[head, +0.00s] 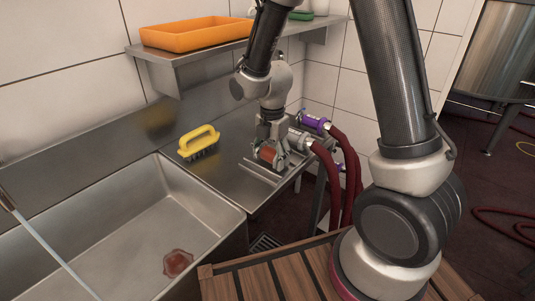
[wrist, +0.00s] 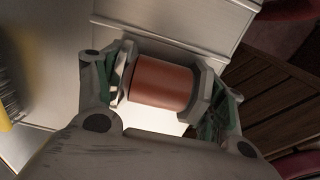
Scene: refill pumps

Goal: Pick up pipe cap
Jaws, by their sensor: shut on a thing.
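The pipe cap (wrist: 163,84) is a copper-coloured cylinder. In the wrist view it sits between the two finger pads of my gripper (wrist: 162,88), with a pad pressed on each end. In the head view the cap (head: 268,153) shows as a small reddish-brown piece at my gripper (head: 270,156), over the right part of the steel counter. My gripper is shut on the cap. I cannot tell whether the cap still touches the counter.
A yellow brush (head: 199,141) stands on the counter to the left. A deep steel sink (head: 110,245) lies in front. Dark red hoses (head: 328,175) hang at the counter's right end. A shelf with an orange tray (head: 195,35) is above. A slatted wooden surface (head: 300,270) is below.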

